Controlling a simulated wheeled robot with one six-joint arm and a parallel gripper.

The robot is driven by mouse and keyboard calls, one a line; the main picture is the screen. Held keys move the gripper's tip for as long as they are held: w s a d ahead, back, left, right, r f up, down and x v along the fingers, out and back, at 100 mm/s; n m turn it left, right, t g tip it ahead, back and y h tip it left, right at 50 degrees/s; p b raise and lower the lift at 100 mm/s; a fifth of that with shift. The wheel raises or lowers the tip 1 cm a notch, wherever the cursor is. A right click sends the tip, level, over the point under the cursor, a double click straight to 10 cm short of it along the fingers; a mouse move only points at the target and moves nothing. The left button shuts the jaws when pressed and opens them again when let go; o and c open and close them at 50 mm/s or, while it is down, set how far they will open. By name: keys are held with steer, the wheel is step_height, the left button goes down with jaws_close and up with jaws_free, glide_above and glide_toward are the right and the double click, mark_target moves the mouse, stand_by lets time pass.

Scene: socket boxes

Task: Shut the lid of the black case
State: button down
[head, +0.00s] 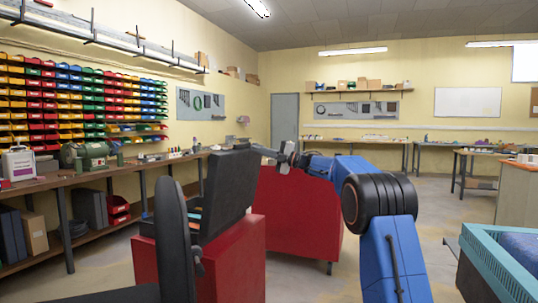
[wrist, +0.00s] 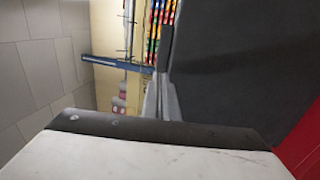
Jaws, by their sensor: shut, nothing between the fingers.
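The black case (head: 147,226) stands on a red cabinet in the head view, left of centre. Its lid (head: 226,192) is raised and tilted slightly, and hides part of the interior. Some small contents show beside the lid's lower left edge. My gripper (head: 268,153) is at the right of the lid's top edge, with its fingers shut and empty. In the wrist view the lid (wrist: 240,60) fills the upper right as a dark panel, and my grey fingers (wrist: 165,100) are close to its edge. I cannot tell whether they touch it.
The red cabinet (head: 222,270) is under the case, and another red unit (head: 298,215) stands behind my arm. A dark rounded panel (head: 172,245) rises in front. A workbench (head: 110,173) runs along the left wall. A teal crate (head: 505,265) is at the lower right.

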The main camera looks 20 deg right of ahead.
mark_target(243, 145)
steer(key=x, duration=0.3)
steer(key=shift+w+a, duration=0.25)
steer(key=shift+a+r, duration=0.1)
steer(key=shift+a, duration=0.05)
steer(key=shift+w, duration=0.1)
